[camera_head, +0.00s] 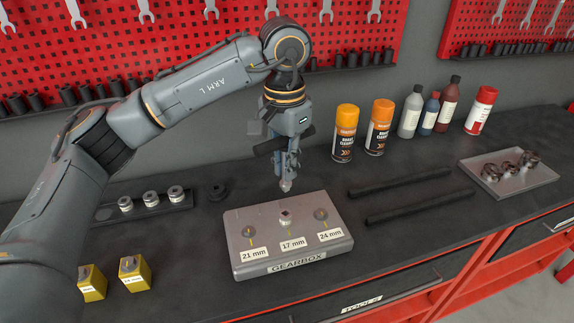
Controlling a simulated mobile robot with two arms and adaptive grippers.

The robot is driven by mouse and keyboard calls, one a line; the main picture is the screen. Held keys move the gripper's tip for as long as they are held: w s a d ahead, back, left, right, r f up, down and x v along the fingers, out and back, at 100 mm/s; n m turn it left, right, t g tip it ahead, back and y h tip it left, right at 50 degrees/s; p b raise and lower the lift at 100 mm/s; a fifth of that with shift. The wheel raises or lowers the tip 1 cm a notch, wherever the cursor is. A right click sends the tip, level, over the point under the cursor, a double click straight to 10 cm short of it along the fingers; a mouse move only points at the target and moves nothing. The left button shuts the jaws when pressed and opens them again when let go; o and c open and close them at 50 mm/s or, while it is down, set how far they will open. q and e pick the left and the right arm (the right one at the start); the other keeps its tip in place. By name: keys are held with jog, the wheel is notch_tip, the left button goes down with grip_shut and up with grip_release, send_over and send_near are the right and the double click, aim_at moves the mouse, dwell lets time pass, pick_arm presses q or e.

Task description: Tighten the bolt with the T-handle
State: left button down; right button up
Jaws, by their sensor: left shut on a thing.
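The grey gearbox (244,257) sits on the dark bench. Its top carries labels 21 mm, 17 mm and 24 mm, each by a round spot. A raised metallic piece, apparently the 17 mm bolt (286,217), stands at the middle spot. My left gripper (287,168) points down above the gearbox's back edge and is shut on the T-handle (268,147), whose dark crossbar shows at the gripper's sides. A metallic tip (286,186) points down below the fingers, apart from the bolt. The fingers hide much of the tool. My right gripper is not in view.
A dark rail (104,213) with three silver sockets and a dark round piece (217,191) lie left. Yellow blocks (134,273) stand front left. Two dark bars (420,205), a tray of metal parts (520,188), spray cans (345,133) and bottles are right and behind.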

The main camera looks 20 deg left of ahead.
aim_at(286, 183)
pick_arm(q)
jog(key=n, duration=0.2)
jog(key=f+n+p, duration=0.1)
jog(key=n, duration=0.4)
jog(key=n+p, duration=0.1)
jog(key=n, duration=0.1)
jog(key=shift+f+p, duration=0.3)
jog(key=shift+f, duration=0.1)
jog(key=n+p, duration=0.1)
jog(key=n, duration=0.2)
jog(key=f+n+p, duration=0.1)
jog(key=n+p, duration=0.1)
jog(key=shift+n, duration=0.4)
jog(key=n+p, duration=0.1)
jog(key=n, duration=0.1)
jog(key=n+p, duration=0.1)
jog(key=shift+f+n, duration=0.3)
jog(key=shift+n, duration=0.1)
jog(key=shift+f+n+p, duration=0.25)
jog(key=shift+n+p, duration=0.05)
jog(key=shift+n, duration=0.2)
notch_tip(286, 183, down, 2)
jog(key=b, duration=0.2)
jog(key=shift+f+b, duration=0.2)
jog(key=shift+b, duration=0.15)
